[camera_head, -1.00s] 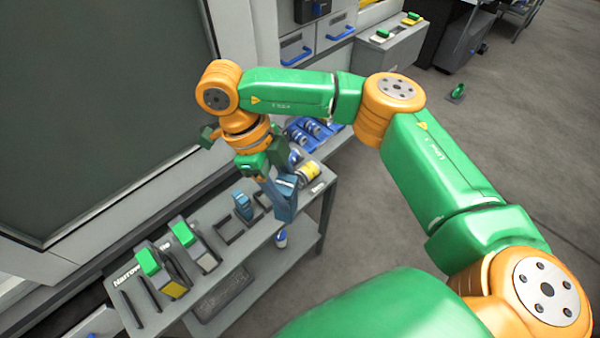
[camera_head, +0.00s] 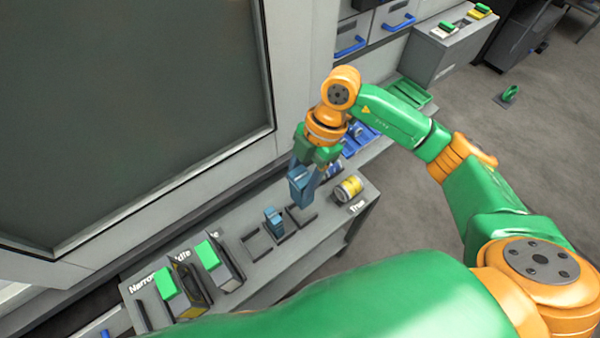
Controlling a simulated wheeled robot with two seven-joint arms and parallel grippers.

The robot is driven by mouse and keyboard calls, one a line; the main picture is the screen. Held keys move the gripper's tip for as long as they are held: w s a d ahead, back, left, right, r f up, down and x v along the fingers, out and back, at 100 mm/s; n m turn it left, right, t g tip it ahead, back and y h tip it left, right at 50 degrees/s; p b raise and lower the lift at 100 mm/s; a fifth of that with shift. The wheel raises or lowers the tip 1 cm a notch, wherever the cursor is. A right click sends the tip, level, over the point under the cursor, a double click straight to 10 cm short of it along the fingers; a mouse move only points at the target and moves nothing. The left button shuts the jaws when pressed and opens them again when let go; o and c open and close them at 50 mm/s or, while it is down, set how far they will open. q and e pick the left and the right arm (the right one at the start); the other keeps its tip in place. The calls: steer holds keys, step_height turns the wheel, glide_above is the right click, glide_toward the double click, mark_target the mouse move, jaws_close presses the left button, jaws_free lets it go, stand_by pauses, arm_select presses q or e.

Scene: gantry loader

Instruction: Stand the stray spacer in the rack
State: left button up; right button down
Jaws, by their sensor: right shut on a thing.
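My right gripper (camera_head: 312,168) is shut on a blue spacer (camera_head: 299,188) and holds it roughly upright over the back of the grey bench. A similar blue spacer (camera_head: 274,224) stands in the rack, to the lower left of the held one. An empty dark-framed rack place (camera_head: 302,214) lies just in front of the held spacer's lower end. Another empty place (camera_head: 256,244) is left of the standing spacer. I cannot tell whether the held spacer's foot touches the bench. My left gripper is not in view.
Green-topped blocks (camera_head: 208,254) stand at the left. A blue tray (camera_head: 358,138) lies behind my gripper. A large dark panel (camera_head: 120,110) rises behind the bench.

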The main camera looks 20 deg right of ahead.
step_height(320, 180, down, 6)
steer(key=b, duration=0.4)
steer(key=shift+w+f+b, duration=0.1)
steer(key=shift+b, duration=0.25)
steer(key=shift+f+b, duration=0.55)
steer(key=shift+f, duration=0.3)
steer(key=shift+f+b, duration=0.4)
steer(key=shift+f, duration=0.15)
steer(key=shift+c, duration=0.8)
jaws_free()
